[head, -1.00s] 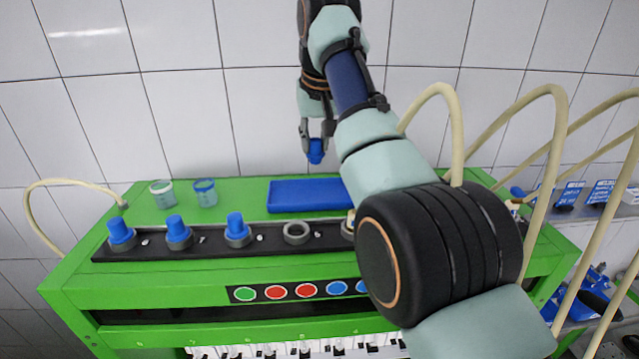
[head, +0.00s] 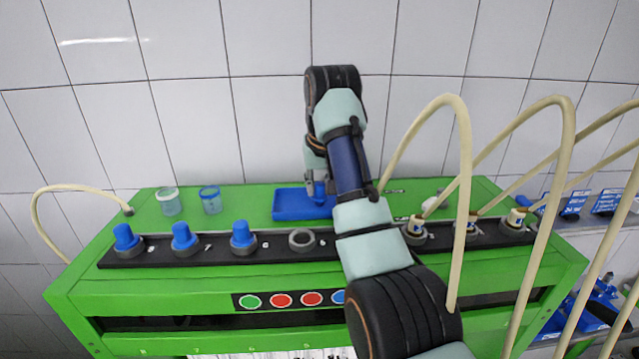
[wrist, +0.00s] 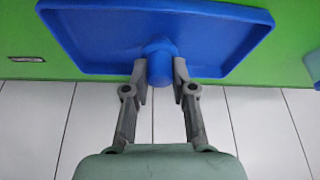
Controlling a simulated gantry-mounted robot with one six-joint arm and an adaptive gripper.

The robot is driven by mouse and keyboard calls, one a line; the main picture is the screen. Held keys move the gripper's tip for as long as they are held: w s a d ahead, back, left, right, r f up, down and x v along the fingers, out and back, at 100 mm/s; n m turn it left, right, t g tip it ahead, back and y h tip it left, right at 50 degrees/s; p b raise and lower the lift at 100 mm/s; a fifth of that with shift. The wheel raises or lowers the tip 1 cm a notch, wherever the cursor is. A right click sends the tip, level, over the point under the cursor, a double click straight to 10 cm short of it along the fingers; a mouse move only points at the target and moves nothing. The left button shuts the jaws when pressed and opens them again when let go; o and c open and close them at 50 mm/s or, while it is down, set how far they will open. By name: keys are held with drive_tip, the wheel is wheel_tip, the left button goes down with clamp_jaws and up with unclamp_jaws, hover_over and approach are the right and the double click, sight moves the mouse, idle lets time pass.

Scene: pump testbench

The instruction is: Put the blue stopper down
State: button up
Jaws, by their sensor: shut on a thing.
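The blue stopper (wrist: 160,66) is between my gripper's fingertips in the wrist view, with the blue tray (wrist: 95,45) behind it. My gripper (head: 318,188) is shut on the stopper at the tray's right part in the head view. The stopper shows there as a small blue shape (head: 319,190) against the tray (head: 290,206), partly hidden by the fingers and arm. I cannot tell whether the stopper touches the tray floor.
Three blue stoppers (head: 183,237) sit in the black rack's left sockets, beside an empty socket ring (head: 301,240). Two small cups (head: 210,200) stand left of the tray. Cream hoses (head: 464,200) arch up at the right. The tray's left part is bare.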

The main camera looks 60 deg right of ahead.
drive_tip(key=o, duration=0.9)
drive_tip(key=shift+f, duration=0.1)
drive_tip(key=shift+o, duration=0.2)
drive_tip(key=shift+r, duration=0.25)
drive_tip(key=b+v, duration=0.2)
drive_tip(key=shift+a+b, duration=0.1)
drive_tip(key=shift+b, duration=0.3)
drive_tip(key=shift+s+a+r+b, duration=0.1)
drive_tip(key=shift+r+b, duration=0.15)
drive_tip(key=shift+b, duration=0.8)
drive_tip(key=v, duration=0.9)
drive_tip(key=shift+r, duration=0.15)
